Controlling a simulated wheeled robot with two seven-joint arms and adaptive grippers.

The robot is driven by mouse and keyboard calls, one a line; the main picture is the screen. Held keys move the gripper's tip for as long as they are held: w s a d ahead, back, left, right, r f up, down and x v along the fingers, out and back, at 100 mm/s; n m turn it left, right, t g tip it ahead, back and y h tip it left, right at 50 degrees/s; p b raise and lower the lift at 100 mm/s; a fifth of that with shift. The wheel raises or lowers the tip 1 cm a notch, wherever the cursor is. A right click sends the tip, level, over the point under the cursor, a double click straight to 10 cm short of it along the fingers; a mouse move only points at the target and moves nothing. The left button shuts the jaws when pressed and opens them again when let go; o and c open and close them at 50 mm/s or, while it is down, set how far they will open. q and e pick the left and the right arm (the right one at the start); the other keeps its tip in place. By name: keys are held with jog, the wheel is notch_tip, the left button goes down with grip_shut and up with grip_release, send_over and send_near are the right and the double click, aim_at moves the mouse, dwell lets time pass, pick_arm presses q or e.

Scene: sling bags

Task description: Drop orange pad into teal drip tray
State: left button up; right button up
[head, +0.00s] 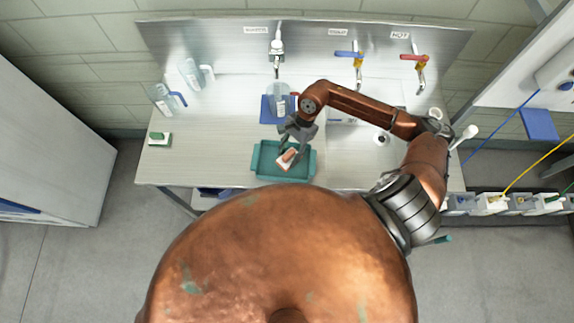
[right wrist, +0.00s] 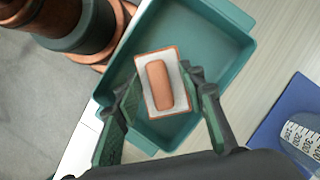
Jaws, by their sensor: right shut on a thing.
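The orange pad (head: 287,160) is a small block with an orange grip on a white, orange-edged base. My right gripper (head: 293,150) is shut on it and holds it over the teal drip tray (head: 308,168), near the front edge of the bench. In the right wrist view the pad (right wrist: 160,84) sits between the two fingers (right wrist: 163,92), with the tray (right wrist: 236,62) beneath and around it. The tray's visible floor is empty. The gap between pad and tray floor is hard to judge. My left gripper is not in view.
A blue mat (head: 267,112) with a clear measuring jug (head: 280,98) stands just behind the tray. A green and white pad (head: 159,139) lies at the bench's left. Clear jugs stand back left. Taps (head: 350,54) line the back wall. The bench between green pad and tray is clear.

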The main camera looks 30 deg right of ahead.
jog(key=o, duration=1.3)
jog(key=shift+o, duration=0.2)
jog(key=v, duration=1.2)
jog(key=shift+a+f, duration=0.1)
